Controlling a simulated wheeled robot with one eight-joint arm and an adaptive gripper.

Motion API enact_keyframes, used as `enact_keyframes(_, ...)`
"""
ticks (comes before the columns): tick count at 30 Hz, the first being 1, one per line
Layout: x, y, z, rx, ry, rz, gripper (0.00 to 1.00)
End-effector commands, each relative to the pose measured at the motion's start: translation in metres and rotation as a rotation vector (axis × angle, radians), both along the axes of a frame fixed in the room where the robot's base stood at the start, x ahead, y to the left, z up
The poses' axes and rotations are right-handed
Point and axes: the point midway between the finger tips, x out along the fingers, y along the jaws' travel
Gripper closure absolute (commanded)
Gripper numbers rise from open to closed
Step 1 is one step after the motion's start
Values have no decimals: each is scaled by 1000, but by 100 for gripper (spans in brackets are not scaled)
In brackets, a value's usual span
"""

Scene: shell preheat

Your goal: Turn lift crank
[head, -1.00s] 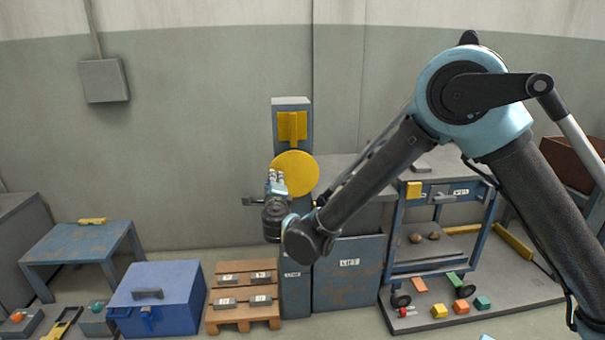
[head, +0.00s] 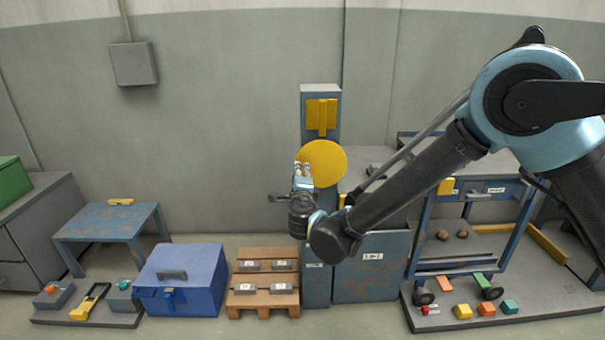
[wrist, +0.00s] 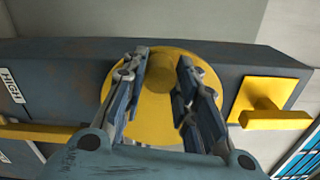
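The lift crank is a round yellow disc (head: 325,160) on the blue-grey lift post (head: 320,200). My gripper (head: 303,168) is in front of the disc's left part in the head view. In the wrist view my gripper (wrist: 162,78) has its two fingers apart, one on each side of the round middle part. I see a gap between the fingers and cannot tell whether either touches the crank. The fingers hide parts of the disc.
A yellow bracket (head: 321,115) sits above the disc on the post. A "HIGH" label (wrist: 12,86) shows in the wrist view. A wooden pallet (head: 263,306) with grey blocks and a blue box (head: 184,290) stand left of the post. A cart (head: 465,215) stands right.

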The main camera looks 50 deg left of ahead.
Motion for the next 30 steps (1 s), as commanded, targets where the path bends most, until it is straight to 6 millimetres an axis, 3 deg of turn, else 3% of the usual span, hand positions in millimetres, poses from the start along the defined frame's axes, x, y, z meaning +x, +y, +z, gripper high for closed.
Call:
enact_keyframes(14,-2,-3,0,1,-1,0,54)
enact_keyframes(20,-17,-24,1,0,0,1,54)
enact_keyframes(30,-53,-76,0,0,0,1,54)
